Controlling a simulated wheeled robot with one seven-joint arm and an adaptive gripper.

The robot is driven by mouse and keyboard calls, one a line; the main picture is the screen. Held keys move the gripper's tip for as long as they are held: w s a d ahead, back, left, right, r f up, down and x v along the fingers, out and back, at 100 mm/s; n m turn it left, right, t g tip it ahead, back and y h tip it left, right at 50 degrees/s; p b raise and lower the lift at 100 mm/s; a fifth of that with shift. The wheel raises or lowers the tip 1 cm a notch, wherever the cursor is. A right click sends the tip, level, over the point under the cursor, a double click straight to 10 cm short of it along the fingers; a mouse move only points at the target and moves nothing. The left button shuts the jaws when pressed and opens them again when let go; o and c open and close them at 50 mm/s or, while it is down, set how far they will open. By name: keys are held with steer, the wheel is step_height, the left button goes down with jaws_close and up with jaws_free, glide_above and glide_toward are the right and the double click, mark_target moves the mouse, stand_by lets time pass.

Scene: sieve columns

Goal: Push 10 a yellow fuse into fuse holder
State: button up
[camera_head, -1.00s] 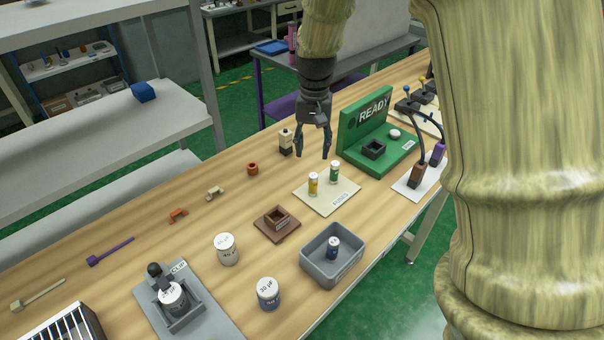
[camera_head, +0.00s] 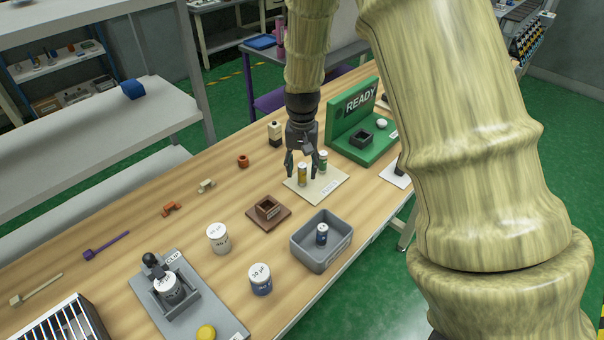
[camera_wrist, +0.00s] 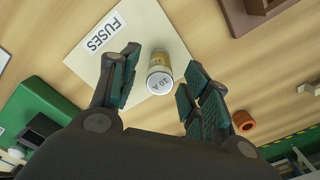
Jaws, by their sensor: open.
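The yellow fuse (camera_head: 303,174) stands upright on the cream fuses mat (camera_head: 326,187). In the wrist view its white top marked 10 A (camera_wrist: 159,83) shows between the fingers. My gripper (camera_head: 305,170) is open and pointed down, with its fingers on either side of the fuse and nothing clearly gripped. The green station (camera_head: 372,150) with the READY panel holds a dark square socket (camera_head: 361,138). A brown square holder (camera_head: 267,208) sits on a brown base nearer the front. I cannot tell which is the fuse holder.
A grey bin (camera_head: 314,262) with a blue fuse (camera_head: 322,234) stands in front of the mat. White-topped cylinders (camera_head: 218,238) (camera_head: 260,279) stand to the left.

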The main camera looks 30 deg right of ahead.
steer(key=shift+s, duration=0.2)
steer(key=shift+w, duration=0.1)
steer(key=c, duration=1)
steer(key=shift+c, duration=0.2)
